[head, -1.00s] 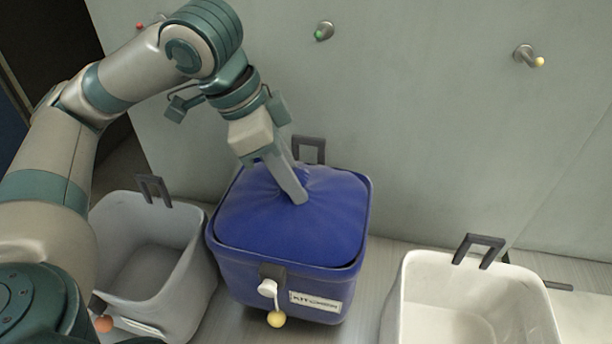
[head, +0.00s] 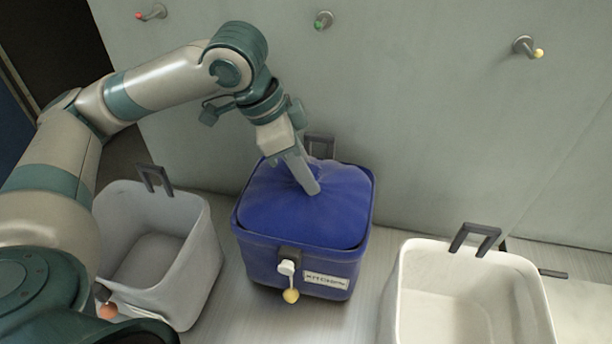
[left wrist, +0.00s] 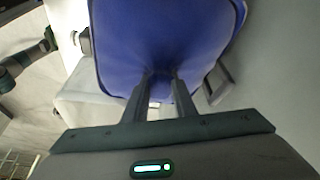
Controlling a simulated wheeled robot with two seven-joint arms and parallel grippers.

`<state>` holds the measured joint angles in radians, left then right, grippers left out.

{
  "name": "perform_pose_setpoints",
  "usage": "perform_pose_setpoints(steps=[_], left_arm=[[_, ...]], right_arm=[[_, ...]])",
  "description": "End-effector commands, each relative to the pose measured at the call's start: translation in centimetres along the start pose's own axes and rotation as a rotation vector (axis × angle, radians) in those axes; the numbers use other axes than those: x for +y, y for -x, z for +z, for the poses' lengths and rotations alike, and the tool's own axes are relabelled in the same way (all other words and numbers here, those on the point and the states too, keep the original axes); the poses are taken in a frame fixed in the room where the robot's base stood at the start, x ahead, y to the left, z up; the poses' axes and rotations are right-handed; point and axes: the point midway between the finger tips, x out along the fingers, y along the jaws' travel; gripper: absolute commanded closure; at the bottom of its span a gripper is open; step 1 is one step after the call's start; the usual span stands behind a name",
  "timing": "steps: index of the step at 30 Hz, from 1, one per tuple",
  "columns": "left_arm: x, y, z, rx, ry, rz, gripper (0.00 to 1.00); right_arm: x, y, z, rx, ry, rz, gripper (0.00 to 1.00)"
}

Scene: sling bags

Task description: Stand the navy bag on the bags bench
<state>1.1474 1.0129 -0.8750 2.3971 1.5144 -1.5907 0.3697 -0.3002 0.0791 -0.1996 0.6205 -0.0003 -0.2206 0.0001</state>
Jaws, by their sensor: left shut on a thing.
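The navy bag (head: 300,240) is boxy and deep blue, with a gathered soft top, a dark handle behind, a "KITCHEN" label and a yellow ball on its front. It looks upright between the grey and white bins; I cannot tell whether its base touches the pale surface (head: 250,318) below. My left gripper (head: 312,188) comes down from above and is shut on the gathered middle of its top. The left wrist view shows both fingers (left wrist: 160,80) closed on blue cloth (left wrist: 165,35). My right gripper is not in view.
An open grey bin (head: 200,262) stands close to the left of the bag. An open white bin (head: 402,285) stands to the right, with a gap between. Behind is a plain wall (head: 430,120) with a red-tipped peg (head: 152,12), a green-tipped peg (head: 323,19) and a yellow-tipped peg (head: 528,47).

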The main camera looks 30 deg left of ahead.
Motion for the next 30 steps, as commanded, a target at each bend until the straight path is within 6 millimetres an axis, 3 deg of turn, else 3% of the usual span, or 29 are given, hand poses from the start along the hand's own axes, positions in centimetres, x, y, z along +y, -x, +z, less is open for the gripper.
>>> perform_pose_setpoints(steps=[6, 18, 19, 21, 30], left_arm=[[0.0, -1.5, 0.6, 0.002, 0.000, 0.000, 1.00], [0.0, -1.8, 0.7, 0.002, 0.000, -0.001, 1.00], [0.0, -1.9, 0.8, 0.000, 0.000, -0.001, 0.73], [0.0, -1.9, 0.8, 0.001, 0.000, -0.001, 0.57], [0.0, -1.9, 0.8, 0.001, 0.000, -0.001, 0.57]], right_arm=[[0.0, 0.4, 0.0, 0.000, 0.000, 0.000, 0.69], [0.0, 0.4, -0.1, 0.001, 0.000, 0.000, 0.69], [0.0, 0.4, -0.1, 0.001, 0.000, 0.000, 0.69], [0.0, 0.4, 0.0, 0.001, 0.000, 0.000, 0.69], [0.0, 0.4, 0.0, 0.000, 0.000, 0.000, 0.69]])
